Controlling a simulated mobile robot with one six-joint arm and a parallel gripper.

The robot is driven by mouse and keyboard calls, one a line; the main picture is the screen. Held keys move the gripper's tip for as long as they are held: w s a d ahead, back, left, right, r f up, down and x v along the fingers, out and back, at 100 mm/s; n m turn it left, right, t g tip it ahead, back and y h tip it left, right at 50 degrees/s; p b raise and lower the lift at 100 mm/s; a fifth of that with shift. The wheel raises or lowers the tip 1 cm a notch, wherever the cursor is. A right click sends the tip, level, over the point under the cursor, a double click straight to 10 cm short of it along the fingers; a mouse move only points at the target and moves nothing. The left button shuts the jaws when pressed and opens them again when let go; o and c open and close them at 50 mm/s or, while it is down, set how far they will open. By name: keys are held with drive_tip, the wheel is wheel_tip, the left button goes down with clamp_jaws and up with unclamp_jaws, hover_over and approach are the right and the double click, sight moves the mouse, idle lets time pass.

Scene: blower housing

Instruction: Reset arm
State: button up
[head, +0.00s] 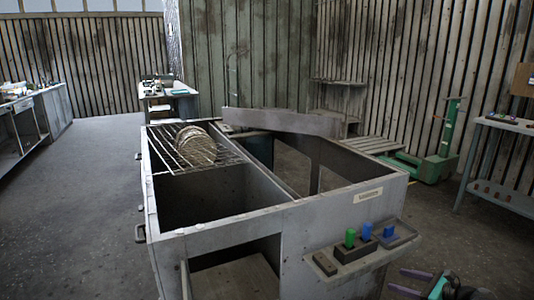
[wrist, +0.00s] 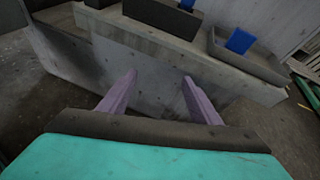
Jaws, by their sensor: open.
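My gripper (head: 402,281) shows at the bottom right of the head view, low and in front of the housing's ledge. In the wrist view its two purple fingers (wrist: 158,76) stand wide apart with nothing between them. The grey open-topped metal housing (head: 225,223) fills the middle of the head view. In the wrist view the side of its ledge (wrist: 150,62) lies just beyond the fingertips; I cannot tell the exact gap. Most of my arm is out of view.
The ledge carries a dark block (head: 353,251) with green and blue pegs, a small tray (head: 396,239) with a blue piece, and another block (head: 324,264). A wire rack (head: 185,162) on the housing holds a round ribbed part (head: 196,146). Floor on the left is clear.

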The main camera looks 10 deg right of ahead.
drive_tip(key=s+a+f+n+g+p, duration=0.1)
drive_tip(key=a+f+n+g+p, duration=0.3)
drive_tip(key=a, duration=0.6)
drive_tip(key=s+a+f+n+g+y+p, duration=0.1)
drive_tip(key=s+a+f+n+g, duration=0.2)
drive_tip(key=a+f, duration=0.6)
drive_tip(key=a+f+n+g+p, duration=0.3)
drive_tip(key=a+n, duration=0.3)
drive_tip(key=a, duration=0.6)
drive_tip(key=s+a+f+n+g+h+p, duration=0.1)
drive_tip(key=s+a+n, duration=0.3)
drive_tip(key=s, duration=0.4)
drive_tip(key=s+a+f+n+g+h+p, duration=0.2)
drive_tip(key=s+a+n+g+h+p, duration=0.1)
drive_tip(key=s+n, duration=0.4)
drive_tip(key=s+a+f+n+g+h+p, duration=0.1)
drive_tip(key=s+a+n+g+h+p, duration=0.1)
drive_tip(key=s, duration=0.6)
drive_tip(key=a+n+g+p, duration=0.1)
drive_tip(key=a+n+p, duration=0.1)
drive_tip(key=a+n, duration=0.1)
drive_tip(key=shift+s+a+f+g+h, duration=0.25)
drive_tip(key=shift+s+f+g+h, duration=0.05)
drive_tip(key=shift+s+f, duration=0.1)
drive_tip(key=shift+w, duration=0.1)
drive_tip(key=shift+c, duration=0.2)
drive_tip(key=c, duration=0.6)
drive_tip(key=shift+d, duration=0.1)
drive_tip(key=shift+c, duration=0.2)
